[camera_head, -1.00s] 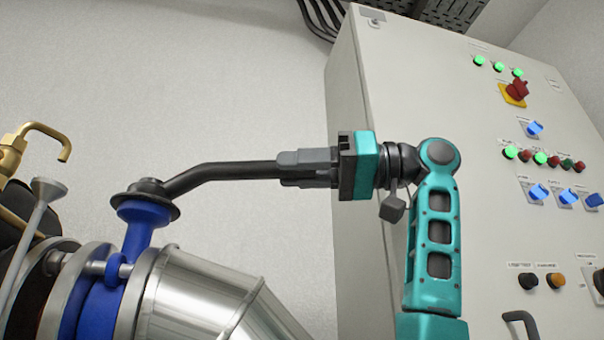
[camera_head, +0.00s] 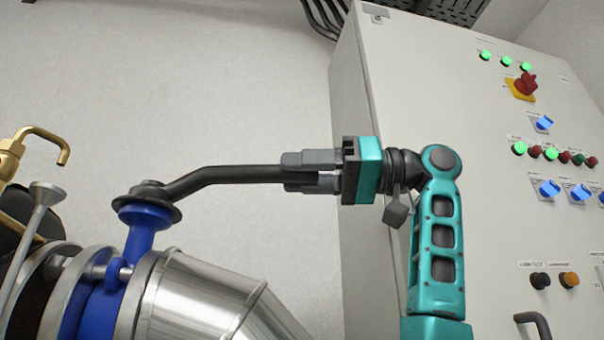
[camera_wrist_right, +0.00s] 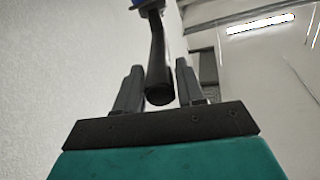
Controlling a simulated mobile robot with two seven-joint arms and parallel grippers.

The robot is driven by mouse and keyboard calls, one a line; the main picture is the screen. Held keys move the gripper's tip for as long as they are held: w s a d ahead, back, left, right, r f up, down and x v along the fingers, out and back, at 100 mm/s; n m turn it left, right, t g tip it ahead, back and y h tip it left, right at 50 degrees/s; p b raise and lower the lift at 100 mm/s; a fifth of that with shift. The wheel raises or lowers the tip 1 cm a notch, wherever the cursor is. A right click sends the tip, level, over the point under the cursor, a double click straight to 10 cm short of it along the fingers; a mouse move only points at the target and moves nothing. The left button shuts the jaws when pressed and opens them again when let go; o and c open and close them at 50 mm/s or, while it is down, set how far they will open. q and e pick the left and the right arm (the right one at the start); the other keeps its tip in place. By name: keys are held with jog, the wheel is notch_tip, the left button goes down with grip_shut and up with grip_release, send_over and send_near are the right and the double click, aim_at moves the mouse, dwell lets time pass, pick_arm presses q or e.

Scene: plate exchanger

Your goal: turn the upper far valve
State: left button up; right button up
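The valve has a blue body (camera_head: 146,218) on a steel pipe and a long black handle (camera_head: 225,174) that reaches right across the head view. My right gripper (camera_head: 288,171) is at the free end of the handle, with one finger above it and one below. The fingers stand apart, with gaps to the handle. In the right wrist view the handle end (camera_wrist_right: 160,93) sits between the two open fingers (camera_wrist_right: 158,90), clear of both. My left gripper is not in view.
A large grey control cabinet (camera_head: 460,120) with lit buttons and switches stands close behind my right arm. A brass tap (camera_head: 38,140) and a grey lever (camera_head: 42,200) are at the left. Bare wall fills the space above the handle.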

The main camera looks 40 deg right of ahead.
jog(key=shift+o, duration=1)
jog(key=v, duration=1.3)
jog(key=shift+w+f, duration=0.1)
